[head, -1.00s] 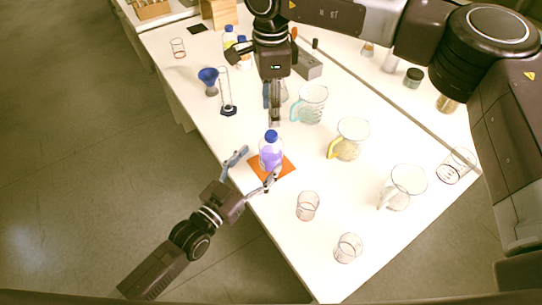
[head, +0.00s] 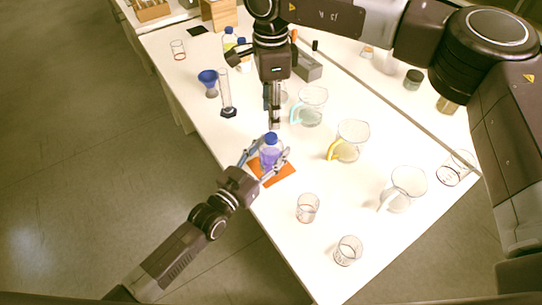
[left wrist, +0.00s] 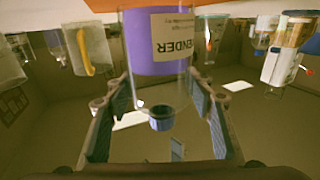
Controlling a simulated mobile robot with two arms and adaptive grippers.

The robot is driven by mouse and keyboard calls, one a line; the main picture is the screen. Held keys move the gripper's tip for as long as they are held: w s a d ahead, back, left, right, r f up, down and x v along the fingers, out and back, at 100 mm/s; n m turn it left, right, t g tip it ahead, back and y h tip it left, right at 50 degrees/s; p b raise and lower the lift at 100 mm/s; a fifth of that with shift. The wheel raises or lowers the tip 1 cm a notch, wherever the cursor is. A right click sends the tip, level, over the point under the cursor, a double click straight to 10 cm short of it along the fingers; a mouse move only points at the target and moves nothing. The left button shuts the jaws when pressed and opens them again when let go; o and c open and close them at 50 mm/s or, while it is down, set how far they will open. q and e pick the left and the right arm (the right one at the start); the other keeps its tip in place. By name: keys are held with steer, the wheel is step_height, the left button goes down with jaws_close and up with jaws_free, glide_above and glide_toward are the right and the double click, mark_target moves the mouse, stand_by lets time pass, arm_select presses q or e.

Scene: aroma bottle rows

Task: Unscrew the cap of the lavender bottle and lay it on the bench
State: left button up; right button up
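The lavender bottle (head: 269,156) is clear with purple liquid and a blue cap (head: 271,139). It stands upright on an orange mat (head: 285,175) at the bench edge. In the left wrist view it appears upside down, with a label ending in "ENDER" (left wrist: 175,38) and its cap (left wrist: 162,118). My left gripper (head: 266,157) is open, its fingers on either side of the bottle, with gaps visible in the wrist view. My right gripper (head: 274,124) points down just above the cap; its finger opening is not clear from this side.
The white bench (head: 235,140) holds a yellow-handled jug (head: 350,142), a teal-handled jug (head: 312,107) and a white-handled jug (head: 405,188) to the right. Glasses (head: 307,208) stand towards the front. A cylinder (head: 226,95) and blue funnel (head: 208,78) stand at left.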

mark_target(271, 136)
arm_select(q)
jaws_close()
arm_select(e)
steer(key=m, duration=0.7)
steer(key=shift+a, duration=0.1)
steer(key=m, duration=0.5)
steer(key=shift+m, duration=0.4)
steer(key=m, duration=0.3)
steer(key=shift+m, duration=0.4)
steer(key=m, duration=0.3)
steer(key=shift+m, duration=0.3)
steer(key=m, duration=1)
steer(key=shift+m, duration=0.4)
steer(key=m, duration=0.4)
steer(key=shift+f+m, duration=0.35)
steer(key=shift+m, duration=0.15)
step_height(271, 136, down, 7)
steer(key=shift+f, duration=0.15)
steer(key=shift+c, duration=0.4)
